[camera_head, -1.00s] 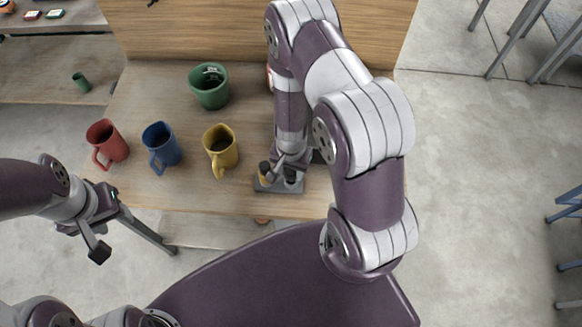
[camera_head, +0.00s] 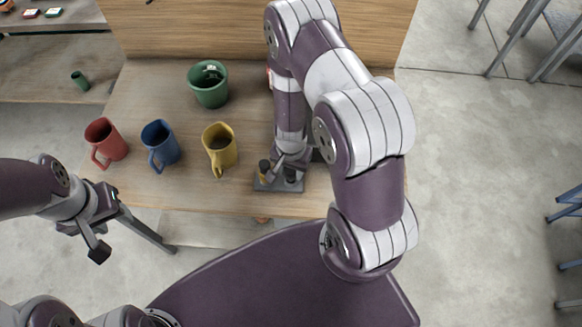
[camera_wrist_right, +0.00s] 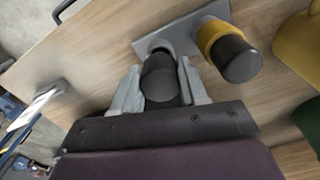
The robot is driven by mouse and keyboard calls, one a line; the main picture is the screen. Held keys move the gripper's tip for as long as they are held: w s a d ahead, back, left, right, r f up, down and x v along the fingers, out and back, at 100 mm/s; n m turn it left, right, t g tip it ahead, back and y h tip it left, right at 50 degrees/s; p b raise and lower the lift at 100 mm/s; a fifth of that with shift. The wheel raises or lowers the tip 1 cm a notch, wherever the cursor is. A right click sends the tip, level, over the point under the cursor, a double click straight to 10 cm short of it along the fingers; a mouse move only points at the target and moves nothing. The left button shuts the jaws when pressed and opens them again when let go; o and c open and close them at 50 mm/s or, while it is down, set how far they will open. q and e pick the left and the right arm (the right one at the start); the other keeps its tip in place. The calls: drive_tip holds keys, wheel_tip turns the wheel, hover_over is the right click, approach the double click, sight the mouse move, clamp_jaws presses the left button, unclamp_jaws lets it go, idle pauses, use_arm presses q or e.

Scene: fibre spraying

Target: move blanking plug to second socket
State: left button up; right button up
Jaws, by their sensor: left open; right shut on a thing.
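A flat grey plate (camera_head: 265,186) lies near the front edge of the table and also shows in the right wrist view (camera_wrist_right: 183,45). At one end stands a dark cylinder with a yellow collar (camera_wrist_right: 215,35), seen in the head view (camera_head: 264,171) to the left of my right gripper. My right gripper (camera_wrist_right: 158,88) is shut on a dark, round-topped plug (camera_wrist_right: 160,75) over the plate's other end. Whether the plug is seated or just above the plate, I cannot tell; its lower part is hidden. My left gripper (camera_head: 92,240) is open and empty, off the table's front left.
Red (camera_head: 106,141), blue (camera_head: 160,147) and yellow (camera_head: 219,149) mugs stand left of the plate, with a green mug (camera_head: 209,86) behind. The yellow mug is closest to the plate. A wooden panel (camera_head: 200,30) rises at the back. My right arm hides the table's right part.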

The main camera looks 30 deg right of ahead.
drive_tip(key=shift+f+b, duration=1.05)
drive_tip(key=shift+f, duration=0.2)
drive_tip(key=o, duration=1.2)
wheel_tip(320, 180, up, 13)
drive_tip(key=p, duration=1.2)
drive_tip(key=shift+f, duration=0.15)
